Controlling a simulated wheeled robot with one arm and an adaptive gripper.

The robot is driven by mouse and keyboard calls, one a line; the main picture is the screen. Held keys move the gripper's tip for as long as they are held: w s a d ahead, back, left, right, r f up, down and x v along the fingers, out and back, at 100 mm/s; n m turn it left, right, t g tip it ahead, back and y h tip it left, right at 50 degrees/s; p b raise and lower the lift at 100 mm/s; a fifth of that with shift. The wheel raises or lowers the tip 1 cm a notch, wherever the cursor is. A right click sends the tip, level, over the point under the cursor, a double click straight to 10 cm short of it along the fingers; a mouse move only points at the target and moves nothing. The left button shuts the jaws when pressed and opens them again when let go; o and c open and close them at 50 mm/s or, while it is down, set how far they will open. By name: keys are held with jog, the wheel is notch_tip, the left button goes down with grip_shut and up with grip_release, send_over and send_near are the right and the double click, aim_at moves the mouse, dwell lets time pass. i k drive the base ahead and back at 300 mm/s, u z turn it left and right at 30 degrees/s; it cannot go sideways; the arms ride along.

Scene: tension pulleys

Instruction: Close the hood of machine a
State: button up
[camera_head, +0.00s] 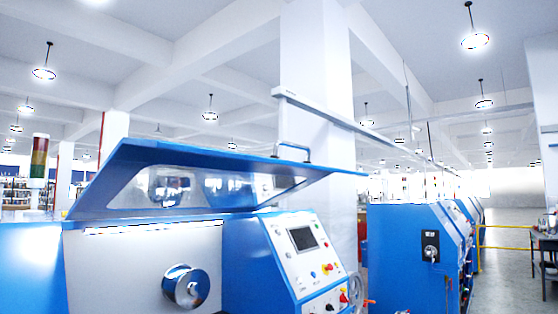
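A blue machine (262,262) with a slanted control panel (300,250) stands in front of me, a little left of the middle. Its hood (150,150) is a blue-framed lid with clear windows, and it is raised and tilted over the machine top. A metal handle (294,148) sits on the hood's upper right part. No label that tells which machine is a can be read. My gripper is not in view.
A second blue machine (400,255) stands to the right, with a gap beside the control panel. Farther right are open floor (508,275), yellow rails (505,248) and a table (545,240). A white pillar (318,90) rises behind the hood. A signal lamp (39,160) stands at left.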

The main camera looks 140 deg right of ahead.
aim_at(169, 190)
jog(key=z, duration=1.85)
jog(key=k, duration=0.75)
jog(key=z, duration=2.7)
